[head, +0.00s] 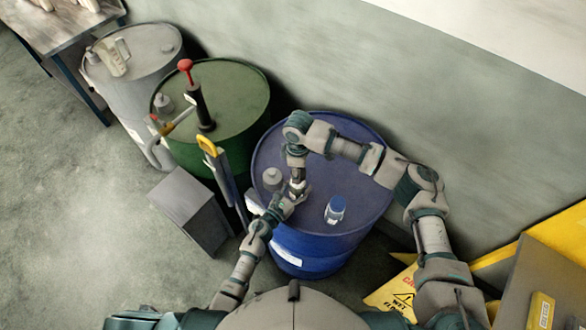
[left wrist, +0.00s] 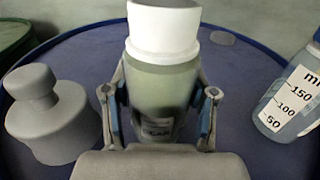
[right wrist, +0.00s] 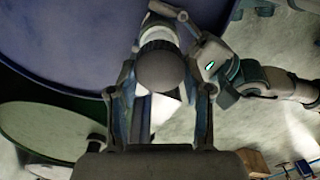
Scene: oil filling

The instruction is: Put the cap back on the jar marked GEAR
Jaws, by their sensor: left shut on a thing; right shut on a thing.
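A greenish jar (left wrist: 160,95) with a white upper part stands upright between the fingers of my left gripper (left wrist: 160,110) in the left wrist view. My right gripper (right wrist: 160,100) is shut on a dark grey round cap (right wrist: 161,68) in the right wrist view. In the head view, my right gripper (head: 297,182) is directly above or at the jar, close to my left gripper (head: 284,207). Whether cap and jar touch is hidden.
The blue drum (head: 360,150) is under both grippers. A grey capped jar (head: 272,178) stands left of them, and a measuring beaker with blue liquid (head: 335,210) stands right. A green drum (head: 235,100) with a red-knobbed pump (head: 200,100) is farther left.

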